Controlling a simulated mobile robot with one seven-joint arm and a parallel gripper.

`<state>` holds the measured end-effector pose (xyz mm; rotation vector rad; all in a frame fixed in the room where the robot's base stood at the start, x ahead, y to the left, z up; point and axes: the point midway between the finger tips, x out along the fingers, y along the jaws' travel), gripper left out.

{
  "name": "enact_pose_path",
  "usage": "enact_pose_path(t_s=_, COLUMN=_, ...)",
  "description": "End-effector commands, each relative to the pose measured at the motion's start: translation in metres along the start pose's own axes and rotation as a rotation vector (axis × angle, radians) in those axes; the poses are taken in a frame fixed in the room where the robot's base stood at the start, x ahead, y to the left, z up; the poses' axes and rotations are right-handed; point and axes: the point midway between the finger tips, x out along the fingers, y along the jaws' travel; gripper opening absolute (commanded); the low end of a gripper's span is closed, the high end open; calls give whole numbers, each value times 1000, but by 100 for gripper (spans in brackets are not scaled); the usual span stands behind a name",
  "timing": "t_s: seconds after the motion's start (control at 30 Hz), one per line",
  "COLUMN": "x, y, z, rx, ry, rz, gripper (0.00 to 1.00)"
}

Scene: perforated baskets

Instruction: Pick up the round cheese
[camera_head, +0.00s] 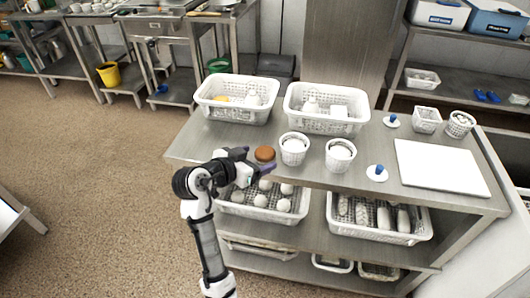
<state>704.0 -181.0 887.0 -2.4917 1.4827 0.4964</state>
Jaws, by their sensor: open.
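A round orange-brown item with a flat top, which looks like the round cheese (265,153), sits near the front edge of the steel table, left of two white perforated cups. My gripper (253,161) is open and empty just left of and in front of it. One dark finger points toward its left side and the other passes in front of it. I cannot tell whether either finger touches it. Its lower front edge is close to the nearer finger.
Two white perforated cups (294,149) (340,155) stand close on the right. Two white baskets (237,113) (327,124) with items stand behind. A white board (441,168) lies at the right. Baskets (262,213) (379,231) fill the shelf below. Bare tabletop (207,137) is at the left.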

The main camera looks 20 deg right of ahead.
Motion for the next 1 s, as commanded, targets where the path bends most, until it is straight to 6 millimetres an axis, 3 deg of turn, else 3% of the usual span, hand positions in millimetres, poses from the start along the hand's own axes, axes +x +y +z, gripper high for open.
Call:
enact_pose_path(t_s=0.2, x=28, y=-1, z=-2, rx=0, ry=0, rz=2, gripper=78)
enact_pose_path(t_s=0.47, x=32, y=-1, z=-1, rx=1, ry=1, rz=1, gripper=78)
enact_pose_path(t_s=0.83, x=31, y=-1, z=-1, rx=0, ry=1, rz=1, gripper=32)
enact_pose_path(t_s=1.0, x=31, y=-1, z=-1, rx=1, ry=1, rz=0, gripper=29)
